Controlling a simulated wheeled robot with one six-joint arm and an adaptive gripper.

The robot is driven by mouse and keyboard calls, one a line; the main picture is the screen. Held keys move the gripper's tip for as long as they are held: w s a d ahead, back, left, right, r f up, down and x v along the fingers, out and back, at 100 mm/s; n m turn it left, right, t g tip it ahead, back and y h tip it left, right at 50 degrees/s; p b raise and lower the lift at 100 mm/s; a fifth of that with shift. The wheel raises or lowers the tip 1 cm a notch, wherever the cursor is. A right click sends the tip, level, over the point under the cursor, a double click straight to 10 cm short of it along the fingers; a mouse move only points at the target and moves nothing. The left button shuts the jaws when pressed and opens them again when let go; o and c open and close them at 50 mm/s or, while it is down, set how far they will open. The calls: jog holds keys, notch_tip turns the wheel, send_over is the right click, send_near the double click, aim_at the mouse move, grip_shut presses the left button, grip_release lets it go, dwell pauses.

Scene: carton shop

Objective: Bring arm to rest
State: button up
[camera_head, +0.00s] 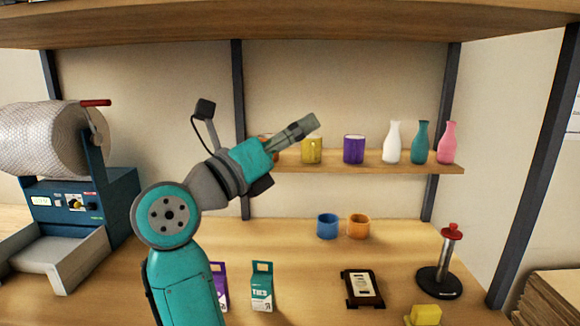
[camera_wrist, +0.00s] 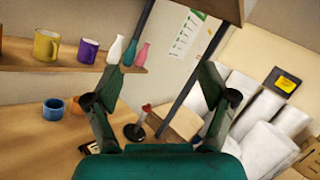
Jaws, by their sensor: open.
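My gripper (camera_head: 305,127) is raised in front of the shelf in the head view, pointing up and to the right, beside the yellow mug. In the wrist view my gripper (camera_wrist: 160,88) has its two fingers spread wide apart, with nothing between them. My teal arm rises from the bottom of the head view, bent at the elbow. It hides part of the shelf and the left part of the workbench.
A shelf (camera_head: 400,168) holds mugs and white, teal and pink vases. On the workbench (camera_head: 300,250) are a blue mug (camera_head: 327,226), an orange mug (camera_head: 358,226), small cartons (camera_head: 262,286), a dark framed device (camera_head: 362,288) and a red-topped stand (camera_head: 440,275). A bubble-wrap machine (camera_head: 75,205) stands left.

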jog(key=s+d+f+n+t+y, duration=0.1)
jog(key=s+d+f+n+t, duration=0.2)
jog(key=s+d+f+n, duration=0.55)
jog(key=s+d+f+n+t+y, duration=0.1)
jog(key=s+f+n+t+y, duration=0.3)
jog(key=f, duration=0.9)
jog(key=s+d+f+n+t+h, duration=0.1)
jog(key=s+d+f+n+t, duration=0.3)
jog(key=f+n, duration=0.5)
jog(key=s+d+f+n+g+y, duration=0.1)
jog(key=s+f+n+g+y, duration=0.2)
jog(key=s+f+n, duration=0.3)
jog(key=s+d+f+n+g+y, duration=0.2)
jog(key=s+f+n+g+y, duration=0.2)
jog(key=s, duration=1)
jog(key=s+d+f+n+g+y, duration=0.1)
jog(key=s+f+n+g+y, duration=0.3)
jog(key=s+f+n, duration=0.4)
jog(key=s+f, duration=0.3)
jog(key=shift+d+f, duration=0.35)
jog(key=shift+f, duration=0.05)
